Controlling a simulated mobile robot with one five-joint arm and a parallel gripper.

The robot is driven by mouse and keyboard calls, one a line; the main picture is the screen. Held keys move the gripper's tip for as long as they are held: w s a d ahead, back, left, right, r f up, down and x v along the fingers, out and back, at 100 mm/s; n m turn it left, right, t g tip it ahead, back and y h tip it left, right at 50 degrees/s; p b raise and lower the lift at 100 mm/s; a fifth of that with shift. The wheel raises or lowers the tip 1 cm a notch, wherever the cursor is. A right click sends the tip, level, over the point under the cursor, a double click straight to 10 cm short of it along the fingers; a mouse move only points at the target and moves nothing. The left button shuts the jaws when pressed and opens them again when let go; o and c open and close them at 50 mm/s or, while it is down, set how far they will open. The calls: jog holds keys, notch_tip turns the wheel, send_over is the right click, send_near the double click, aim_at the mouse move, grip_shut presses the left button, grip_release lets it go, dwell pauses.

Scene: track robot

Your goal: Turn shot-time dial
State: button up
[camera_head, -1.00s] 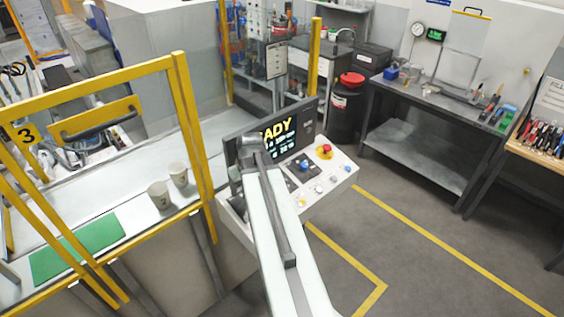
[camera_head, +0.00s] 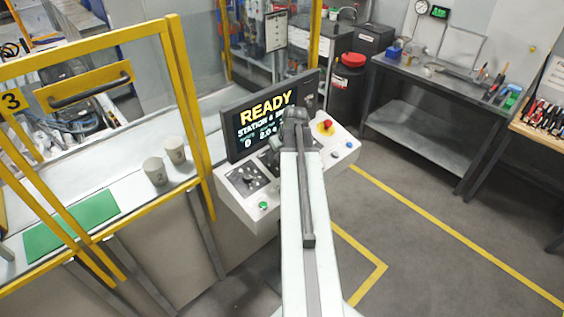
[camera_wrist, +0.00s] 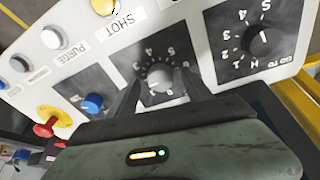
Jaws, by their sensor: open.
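In the wrist view a round grey dial (camera_wrist: 159,76) on a black plate, with numbers such as 3, 4 and 5 around it, sits between my fingertips. My gripper (camera_wrist: 160,87) is open, one finger on each side of this dial; I cannot tell whether they touch it. A second dial (camera_wrist: 262,40), black, numbered 1 to 5 with an H, stands to the right. No dial title is readable as shot time. In the head view the control panel (camera_head: 236,199) is partly hidden by my arm. Its screen (camera_head: 250,143) reads READY, with 2.0 below.
A yellow-framed guard (camera_head: 184,105) stands left of the panel. Two cups (camera_head: 155,170) stand beyond the guard's rail.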

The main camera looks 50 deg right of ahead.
jog(key=shift+w+f, duration=0.15)
jog(key=shift+f, duration=0.35)
jog(key=shift+r, duration=0.15)
grip_shut()
jog(key=shift+d, duration=0.2)
jog(key=shift+a+n, duration=0.15)
jog(key=shift+n, duration=0.15)
